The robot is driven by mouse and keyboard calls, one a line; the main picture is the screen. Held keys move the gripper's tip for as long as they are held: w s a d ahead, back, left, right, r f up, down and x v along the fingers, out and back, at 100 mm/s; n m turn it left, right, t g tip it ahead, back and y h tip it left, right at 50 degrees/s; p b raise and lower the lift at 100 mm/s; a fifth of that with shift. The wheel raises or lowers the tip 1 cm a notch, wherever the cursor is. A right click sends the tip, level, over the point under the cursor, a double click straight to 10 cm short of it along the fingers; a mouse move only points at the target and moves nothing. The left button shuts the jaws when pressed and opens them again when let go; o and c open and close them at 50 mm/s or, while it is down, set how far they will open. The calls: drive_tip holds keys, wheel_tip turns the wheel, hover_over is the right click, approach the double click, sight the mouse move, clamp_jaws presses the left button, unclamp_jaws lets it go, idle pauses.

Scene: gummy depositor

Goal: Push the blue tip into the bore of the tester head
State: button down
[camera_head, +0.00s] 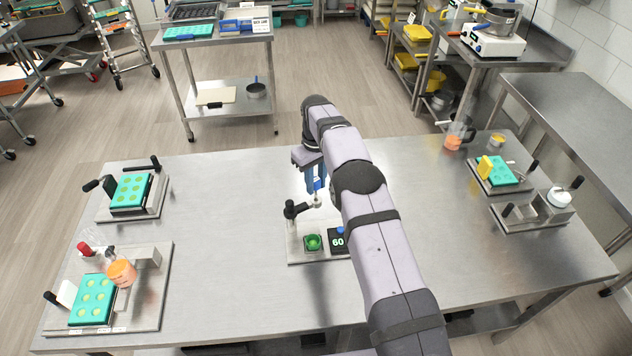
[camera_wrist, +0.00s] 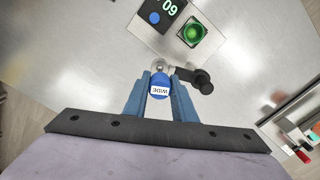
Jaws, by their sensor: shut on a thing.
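My gripper (camera_wrist: 160,86) has its blue fingers closed on the blue tip (camera_wrist: 159,88), which carries a white label reading "WIDE". In the head view my gripper (camera_head: 317,186) points down over the tester, and the blue tip (camera_head: 318,184) shows between its fingers. The tester head (camera_head: 317,202) is a small metal piece just below the tip; in the wrist view the tester head (camera_wrist: 160,66) shows just beyond the tip. I cannot tell whether the tip is in the bore. The tester plate (camera_head: 298,250) carries a black handle, a green-lit button and a display reading 60.
The black handle (camera_head: 294,209) stands close left of the tester head. The green button (camera_head: 313,242) and display (camera_head: 337,239) sit in front. Fixtures with teal moulds (camera_head: 131,189) stand at the left, and another mould (camera_head: 500,172) at the right.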

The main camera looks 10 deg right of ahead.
sight(317, 198)
drive_tip(key=shift+f, duration=0.3)
drive_tip(key=shift+f+b, duration=1.75)
drive_tip(key=shift+f, duration=0.9)
drive_tip(key=shift+r, duration=0.2)
drive_tip(key=shift+d, duration=0.15)
idle(0.8)
drive_tip(key=shift+s+f, duration=0.1)
drive_tip(key=shift+f, duration=0.15)
drive_tip(key=shift+r, duration=0.15)
idle(0.5)
drive_tip(key=shift+r+p, duration=1.6)
drive_tip(key=shift+r, duration=1.3)
drive_tip(key=shift+f, duration=0.3)
